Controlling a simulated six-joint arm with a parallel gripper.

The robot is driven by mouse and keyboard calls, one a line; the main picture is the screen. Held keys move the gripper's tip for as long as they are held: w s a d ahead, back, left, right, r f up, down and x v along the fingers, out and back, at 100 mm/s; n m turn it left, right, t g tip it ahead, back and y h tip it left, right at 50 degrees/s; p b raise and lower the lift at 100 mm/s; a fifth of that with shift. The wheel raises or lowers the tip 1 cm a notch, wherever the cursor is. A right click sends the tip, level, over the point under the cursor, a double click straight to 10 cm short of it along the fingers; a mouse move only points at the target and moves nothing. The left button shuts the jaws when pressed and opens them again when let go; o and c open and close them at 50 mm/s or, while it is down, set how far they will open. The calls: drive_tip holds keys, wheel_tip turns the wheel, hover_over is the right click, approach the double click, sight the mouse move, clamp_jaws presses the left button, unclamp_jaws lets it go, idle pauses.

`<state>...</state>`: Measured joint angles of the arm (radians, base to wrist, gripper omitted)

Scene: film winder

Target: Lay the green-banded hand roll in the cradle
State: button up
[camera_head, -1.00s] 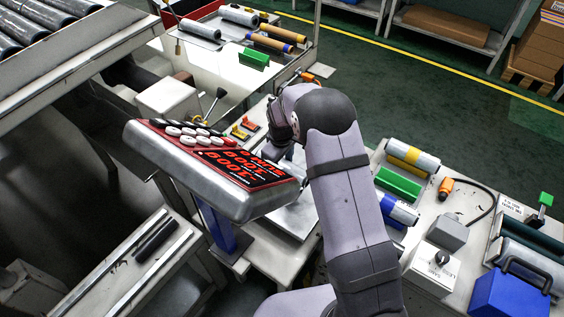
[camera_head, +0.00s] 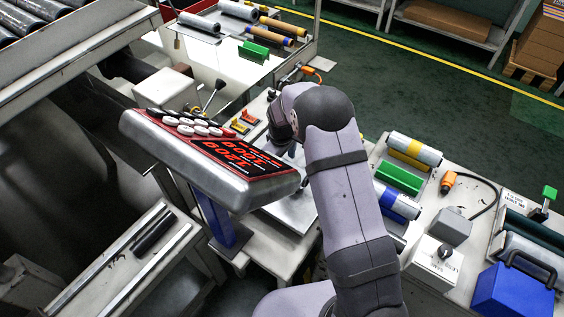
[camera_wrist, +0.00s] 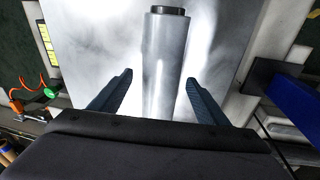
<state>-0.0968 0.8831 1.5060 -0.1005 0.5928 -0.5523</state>
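In the wrist view, a grey film-wrapped roll (camera_wrist: 165,65) with a dark end lies over a shiny metal plate (camera_wrist: 90,45). My gripper (camera_wrist: 159,77) is open, with one finger on each side of the roll and a visible gap at both sides. No green band shows on the visible part of this roll. In the head view, my gripper is mostly hidden behind my arm, above the metal plate (camera_head: 297,212); the roll is hidden there too. I cannot tell for certain which fixture is the cradle.
A display console (camera_head: 210,160) with red digits stands close left of my arm. A yellow-banded roll (camera_head: 414,151), green block (camera_head: 399,178), blue-banded roll (camera_head: 397,201) and blue box (camera_head: 512,291) are on the right bench. More rolls (camera_head: 268,33) lie on the back table.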

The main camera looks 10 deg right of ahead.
drive_tip(key=shift+s+a+r, duration=0.1)
drive_tip(key=shift+s+r, duration=0.1)
drive_tip(key=shift+r, duration=1)
drive_tip(key=shift+s+r, duration=0.25)
drive_tip(key=shift+r, duration=0.95)
drive_tip(key=shift+s+a+r, duration=0.1)
drive_tip(key=shift+s+r, duration=0.1)
drive_tip(key=shift+r, duration=1)
drive_tip(key=shift+d, duration=0.1)
drive_tip(key=s+d+r+m+g+h+p, duration=0.1)
drive_tip(key=s+d+r+m, duration=0.15)
drive_tip(key=s+d, duration=0.35)
drive_tip(key=s+d+r+m+h+p, duration=0.1)
drive_tip(key=s+d+r+m, duration=0.2)
drive_tip(key=s, duration=0.5)
drive_tip(key=s+d+r+m+g+h+p, duration=0.1)
drive_tip(key=s+d+r+m, duration=0.1)
drive_tip(key=s+d+m, duration=0.4)
drive_tip(key=s+a+f+n+y+b, duration=0.3)
drive_tip(key=s+a+y+b, duration=0.1)
drive_tip(key=s+a, duration=0.6)
wheel_tip(320, 180, up, 14)
drive_tip(key=a+p, duration=0.1)
drive_tip(key=p, duration=1.2)
drive_tip(key=shift+w+f+h+p, duration=0.2)
drive_tip(key=shift+w+h+p, duration=0.15)
drive_tip(key=shift+w, duration=0.1)
